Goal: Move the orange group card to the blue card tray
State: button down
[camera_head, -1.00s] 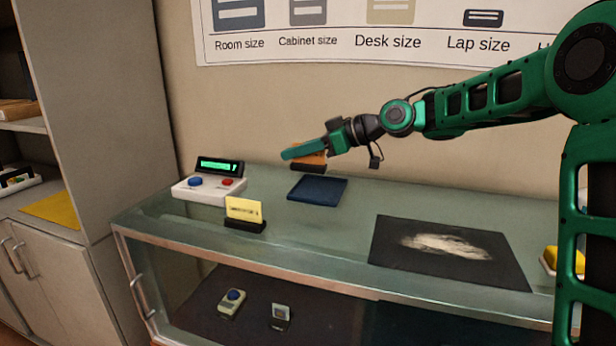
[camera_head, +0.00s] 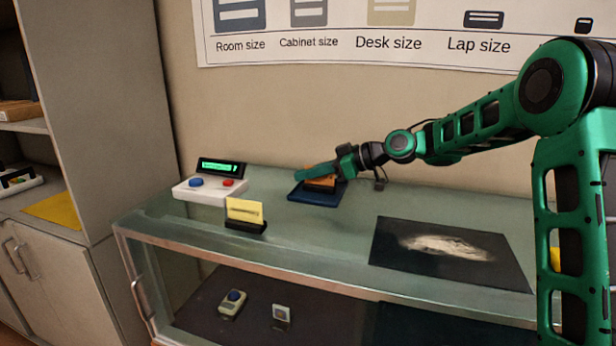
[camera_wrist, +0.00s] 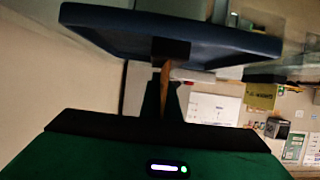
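The orange group card (camera_head: 322,182) is upright over the blue card tray (camera_head: 312,201), at the back of the glass counter. My gripper (camera_head: 318,171) is shut on the card, with one green finger in front of it and hiding part of it. In the wrist view the card (camera_wrist: 165,83) shows edge-on as a thin orange strip between the fingers. Its dark base (camera_wrist: 171,50) meets or nearly meets the tray (camera_wrist: 205,40); I cannot tell if it bears on it.
A white console (camera_head: 209,189) with blue and red buttons stands left of the tray. A yellow card in a black holder (camera_head: 245,215) stands in front. A dark mat (camera_head: 395,250) lies to the right. The wall is close behind.

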jog(key=c, duration=2)
grip_release()
jog(key=shift+f, duration=0.1)
jog(key=v, duration=1.2)
